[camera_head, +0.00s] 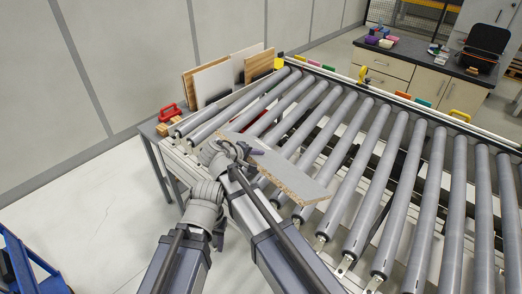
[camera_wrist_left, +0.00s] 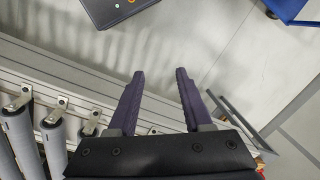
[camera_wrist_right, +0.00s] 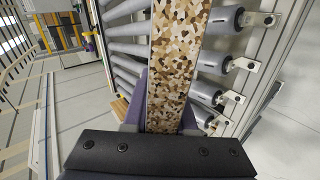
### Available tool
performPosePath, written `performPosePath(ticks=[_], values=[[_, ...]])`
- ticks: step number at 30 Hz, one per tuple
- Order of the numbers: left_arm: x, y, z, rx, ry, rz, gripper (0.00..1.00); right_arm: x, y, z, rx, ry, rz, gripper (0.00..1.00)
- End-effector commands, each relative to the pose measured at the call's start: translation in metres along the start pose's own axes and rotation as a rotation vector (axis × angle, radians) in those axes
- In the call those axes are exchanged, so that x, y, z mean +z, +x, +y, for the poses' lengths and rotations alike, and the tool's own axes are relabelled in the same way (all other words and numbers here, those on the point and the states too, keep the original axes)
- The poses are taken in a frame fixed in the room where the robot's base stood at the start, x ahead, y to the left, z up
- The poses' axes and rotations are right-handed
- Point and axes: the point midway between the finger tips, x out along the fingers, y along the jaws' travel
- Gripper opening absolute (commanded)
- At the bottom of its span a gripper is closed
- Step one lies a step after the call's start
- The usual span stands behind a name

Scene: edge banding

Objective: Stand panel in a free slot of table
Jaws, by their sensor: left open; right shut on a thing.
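A grey panel (camera_head: 285,172) with a speckled chipboard edge is held over the rollers near the front edge of the roller table (camera_head: 345,135). My right gripper (camera_head: 246,150) is shut on its left part; in the right wrist view the chipboard edge (camera_wrist_right: 172,65) runs between the fingers. My left gripper (camera_head: 220,238) is open and empty in front of the table; in the left wrist view its fingers (camera_wrist_left: 158,98) are apart over the floor. At the table's far left corner, brown panels (camera_head: 188,92) and white panels (camera_head: 213,82) stand upright. The slots themselves are too small to make out.
A red item (camera_head: 169,112) and small wooden blocks (camera_head: 167,128) lie beside the standing panels. Coloured items line the table's back rail, including a yellow one (camera_head: 362,75). A workbench (camera_head: 435,65) stands behind. The rollers to the right are clear.

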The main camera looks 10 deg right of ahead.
Motion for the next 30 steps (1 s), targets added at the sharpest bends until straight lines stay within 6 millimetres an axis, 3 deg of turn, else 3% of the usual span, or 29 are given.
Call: performPosePath(ticks=[1,30], values=[[-0.019,-0.011,-0.003,-0.004,-0.003,-0.01,0.5,0.017,-0.038,-0.02,-0.031,-0.036,0.05,0.0],[-0.006,-0.102,-0.009,0.002,-0.01,-0.006,0.5,0.006,-0.047,0.001,-0.58,0.039,0.034,0.0]])
